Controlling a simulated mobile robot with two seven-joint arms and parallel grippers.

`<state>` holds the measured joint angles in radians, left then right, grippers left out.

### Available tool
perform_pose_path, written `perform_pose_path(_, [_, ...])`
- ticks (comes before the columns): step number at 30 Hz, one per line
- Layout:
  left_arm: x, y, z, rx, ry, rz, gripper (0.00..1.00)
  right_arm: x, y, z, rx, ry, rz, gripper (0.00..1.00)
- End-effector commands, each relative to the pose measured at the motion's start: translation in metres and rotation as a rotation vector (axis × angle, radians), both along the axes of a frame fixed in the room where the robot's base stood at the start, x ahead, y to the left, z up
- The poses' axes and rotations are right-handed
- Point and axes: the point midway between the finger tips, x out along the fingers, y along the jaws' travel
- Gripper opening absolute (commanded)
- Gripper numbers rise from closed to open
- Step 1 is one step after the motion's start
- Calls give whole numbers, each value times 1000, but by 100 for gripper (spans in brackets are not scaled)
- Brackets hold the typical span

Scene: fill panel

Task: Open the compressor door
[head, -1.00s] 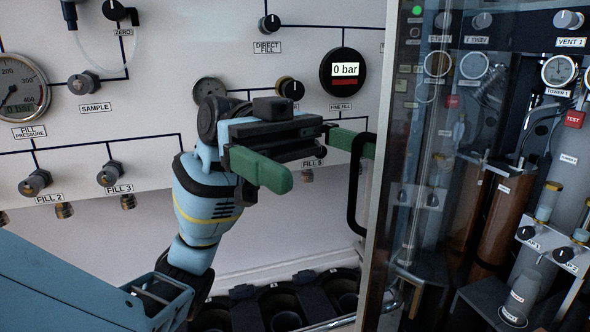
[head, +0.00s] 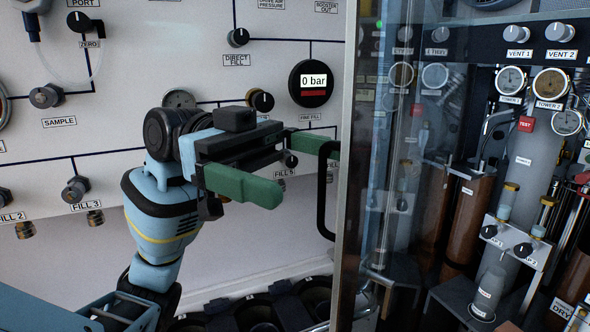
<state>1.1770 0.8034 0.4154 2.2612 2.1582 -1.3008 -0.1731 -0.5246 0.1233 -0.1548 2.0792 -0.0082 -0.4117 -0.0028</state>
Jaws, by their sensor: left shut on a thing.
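The compressor door (head: 349,110) is a glass panel with a light metal frame edge, right of centre in the head view. A black bar handle (head: 322,205) stands on its left edge. My left gripper (head: 287,168) is at the upper part of this handle, its green fingers pointing right, and is shut on it. The near finger shows in full; the far finger reaches behind the handle's top, and the exact contact is hard to see. How far the door stands open cannot be told. My right gripper is not in view.
Left of the door is a white fill panel (head: 60,150) with knobs, gauges and a digital 0 bar display (head: 315,82). Behind the glass and to the right are cylinders, dials and a red TEST label (head: 526,124). Dark round holders (head: 262,312) sit below the panel.

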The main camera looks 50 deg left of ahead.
Motion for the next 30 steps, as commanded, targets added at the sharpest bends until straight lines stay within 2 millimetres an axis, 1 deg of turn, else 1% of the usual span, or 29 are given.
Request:
perform_pose_path(1, [-6,1,4,-1,-19,-16,82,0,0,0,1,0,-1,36])
perform_pose_path(4, [-4,6,3,0,-18,-16,82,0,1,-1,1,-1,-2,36])
perform_pose_path(8, [-1,13,3,0,-17,-16,78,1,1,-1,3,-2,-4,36])
perform_pose_path(15, [5,27,3,1,-15,-15,66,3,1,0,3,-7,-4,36])
perform_pose_path(30, [16,54,2,5,-11,-17,44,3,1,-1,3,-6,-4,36])
